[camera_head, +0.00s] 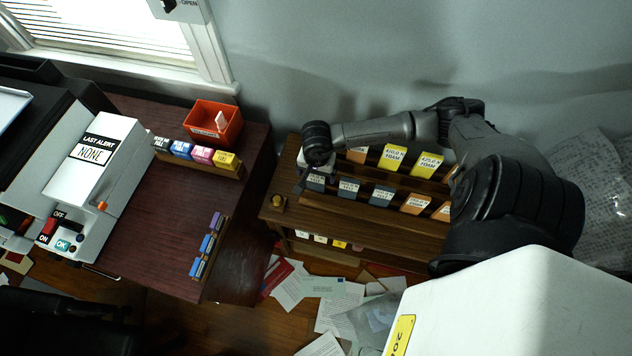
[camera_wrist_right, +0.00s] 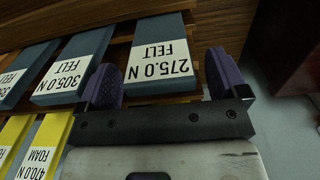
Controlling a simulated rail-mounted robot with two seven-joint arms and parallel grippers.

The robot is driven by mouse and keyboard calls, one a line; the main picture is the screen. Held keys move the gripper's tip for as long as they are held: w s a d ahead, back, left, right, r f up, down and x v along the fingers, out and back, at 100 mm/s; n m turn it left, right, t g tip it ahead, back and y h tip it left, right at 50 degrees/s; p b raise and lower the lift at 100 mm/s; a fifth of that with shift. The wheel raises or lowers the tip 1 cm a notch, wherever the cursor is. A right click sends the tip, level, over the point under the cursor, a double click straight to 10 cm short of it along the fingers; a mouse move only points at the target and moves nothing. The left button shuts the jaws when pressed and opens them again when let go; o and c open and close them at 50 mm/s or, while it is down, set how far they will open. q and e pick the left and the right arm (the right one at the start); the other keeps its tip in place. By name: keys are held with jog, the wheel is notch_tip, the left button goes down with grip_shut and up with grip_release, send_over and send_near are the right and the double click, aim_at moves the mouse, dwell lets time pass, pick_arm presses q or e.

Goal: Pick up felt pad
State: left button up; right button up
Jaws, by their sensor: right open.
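Blue-grey felt pads with white labels stand in a row on the wooden rack's front tier. The pad marked 275.0 N FELT (camera_wrist_right: 160,55) is at the row's end; in the head view it is the leftmost felt pad (camera_head: 316,183). The 305.0 N FELT pad (camera_wrist_right: 73,68) is beside it. My right gripper (camera_wrist_right: 163,65) is open, its purple fingers on either side of the 275.0 N pad's near end. Contact cannot be told. In the head view my right gripper (camera_head: 301,183) is small and dark at the rack's left end. My left gripper is not in view.
Yellow foam pads (camera_head: 427,165) stand on the tier behind, and orange pads (camera_head: 415,203) farther right in the front row. A brown desk (camera_head: 150,235) with a grey machine (camera_head: 75,200) and an orange bin (camera_head: 213,123) is left. Papers (camera_head: 340,305) litter the floor.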

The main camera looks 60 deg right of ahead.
jog(key=shift+f, duration=0.9)
jog(key=shift+c, duration=0.3)
jog(key=c, duration=1)
jog(key=shift+o, duration=0.2)
jog(key=shift+r, duration=0.1)
notch_tip(320, 180, up, 10)
jog(key=shift+f, duration=0.1)
